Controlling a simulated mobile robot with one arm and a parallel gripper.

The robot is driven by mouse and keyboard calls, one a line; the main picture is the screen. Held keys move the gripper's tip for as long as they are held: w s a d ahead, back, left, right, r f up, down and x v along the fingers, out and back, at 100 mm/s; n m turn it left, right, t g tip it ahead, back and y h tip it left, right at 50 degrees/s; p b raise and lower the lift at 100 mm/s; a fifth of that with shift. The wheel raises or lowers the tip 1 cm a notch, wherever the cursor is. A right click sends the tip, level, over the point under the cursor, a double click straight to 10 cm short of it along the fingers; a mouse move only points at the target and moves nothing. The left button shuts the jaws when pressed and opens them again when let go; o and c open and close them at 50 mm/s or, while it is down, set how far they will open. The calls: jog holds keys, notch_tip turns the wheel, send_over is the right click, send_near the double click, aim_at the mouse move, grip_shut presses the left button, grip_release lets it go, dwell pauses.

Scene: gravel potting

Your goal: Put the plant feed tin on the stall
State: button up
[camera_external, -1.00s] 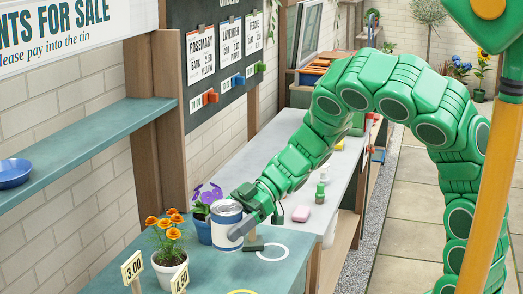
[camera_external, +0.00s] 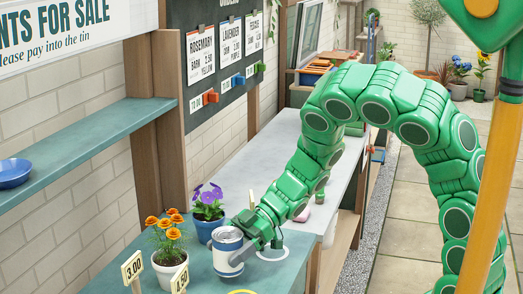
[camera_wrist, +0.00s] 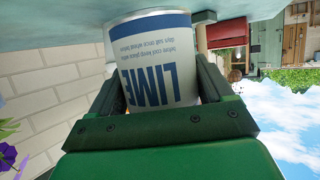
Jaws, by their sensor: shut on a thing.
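My gripper (camera_external: 243,250) is shut on a white and blue tin (camera_external: 228,252). In the wrist view the tin (camera_wrist: 158,62) appears upside down between the two fingers, and its label reads LIME; no plant feed wording is visible. The tin is upright in the external view, low over or on the teal stall counter (camera_external: 205,281). I cannot tell whether its base touches the counter. A white ring mark (camera_external: 272,249) on the counter is partly hidden behind my gripper. No other tin is seen.
A blue pot with purple flowers (camera_external: 206,230) stands close behind the tin. A white pot of orange flowers (camera_external: 169,270) stands to its left, with price signs (camera_external: 132,268). A grey-white bench (camera_external: 270,150) lies beyond, and a teal shelf (camera_external: 80,145) is at left.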

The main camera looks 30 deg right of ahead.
aim_at(229, 233)
jog(key=shift+f, duration=1.45)
jog(key=shift+f, duration=0.15)
jog(key=o, duration=1.2)
jog(key=shift+d+r, duration=0.1)
jog(key=shift+r, duration=0.1)
jog(key=v, duration=0.2)
jog(key=shift+w+d+r, duration=0.1)
jog(key=shift+w+d, duration=0.05)
jog(key=shift+d, duration=0.15)
jog(key=shift+d+r, duration=0.1)
jog(key=shift+r, duration=3.4)
